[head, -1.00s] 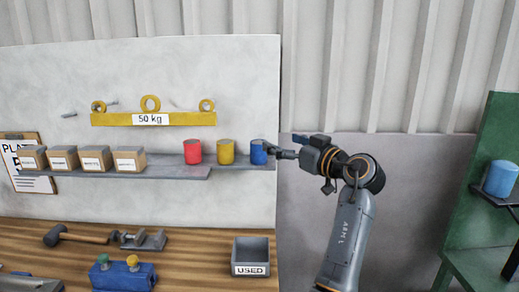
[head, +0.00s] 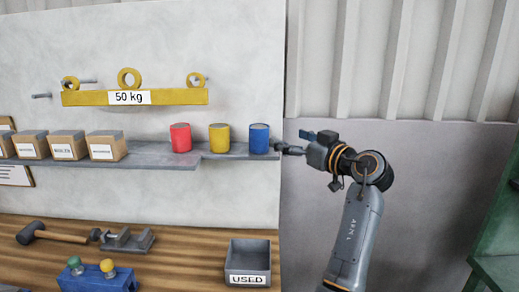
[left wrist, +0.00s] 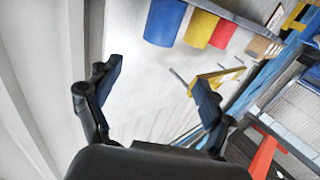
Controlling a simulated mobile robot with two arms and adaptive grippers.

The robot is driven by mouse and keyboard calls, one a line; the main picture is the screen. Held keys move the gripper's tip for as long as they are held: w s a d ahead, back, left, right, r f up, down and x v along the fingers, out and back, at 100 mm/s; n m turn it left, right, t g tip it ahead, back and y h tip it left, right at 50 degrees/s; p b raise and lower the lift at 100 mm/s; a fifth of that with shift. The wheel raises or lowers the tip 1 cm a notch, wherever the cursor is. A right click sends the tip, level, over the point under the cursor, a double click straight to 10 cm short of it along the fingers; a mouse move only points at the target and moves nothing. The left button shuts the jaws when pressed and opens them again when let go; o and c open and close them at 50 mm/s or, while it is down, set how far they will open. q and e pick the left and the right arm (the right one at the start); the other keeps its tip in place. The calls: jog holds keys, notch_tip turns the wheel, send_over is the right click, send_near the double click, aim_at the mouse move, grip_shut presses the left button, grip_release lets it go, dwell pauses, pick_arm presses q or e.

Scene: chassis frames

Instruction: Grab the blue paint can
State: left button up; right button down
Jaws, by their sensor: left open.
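The blue paint can (head: 259,139) stands upright at the right end of the grey wall shelf (head: 222,157). In the left wrist view the blue can (left wrist: 163,22) shows at the top, beyond the fingers. My left gripper (head: 293,142) is just right of the can in the head view, at about its height. In the left wrist view its fingers (left wrist: 155,82) are spread wide with nothing between them. I cannot tell whether a fingertip touches the can. My right gripper is not in view.
A yellow can (head: 219,138) and a red can (head: 181,138) stand left of the blue one. Small boxes (head: 68,146) sit further left. A yellow 50 kg bar (head: 180,97) is above. Below is a bench with a USED bin (head: 248,280) and tools.

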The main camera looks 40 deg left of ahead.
aim_at(265, 133)
pick_arm(q)
jog(key=a, duration=0.2)
jog(key=w+a+f+p, duration=0.1)
jog(key=a, duration=0.2)
jog(key=a+p, duration=0.1)
jog(key=a, duration=0.2)
jog(key=shift+w+a+f, duration=0.1)
jog(key=shift+w+f, duration=0.25)
jog(key=shift+w, duration=0.05)
jog(key=shift+a, duration=0.2)
jog(key=shift+w+a, duration=0.1)
jog(key=shift+a, duration=0.1)
jog(key=a+p, duration=0.1)
jog(key=a, duration=0.1)
jog(key=w+a+p, duration=0.1)
jog(key=a+p, duration=0.1)
jog(key=shift+a, duration=0.15)
jog(key=shift+w+a, duration=0.1)
jog(key=shift+a, duration=0.15)
jog(key=shift+d, duration=0.1)
jog(key=shift+c, duration=1)
jog(key=c, duration=1.1)
jog(key=shift+c, duration=0.9)
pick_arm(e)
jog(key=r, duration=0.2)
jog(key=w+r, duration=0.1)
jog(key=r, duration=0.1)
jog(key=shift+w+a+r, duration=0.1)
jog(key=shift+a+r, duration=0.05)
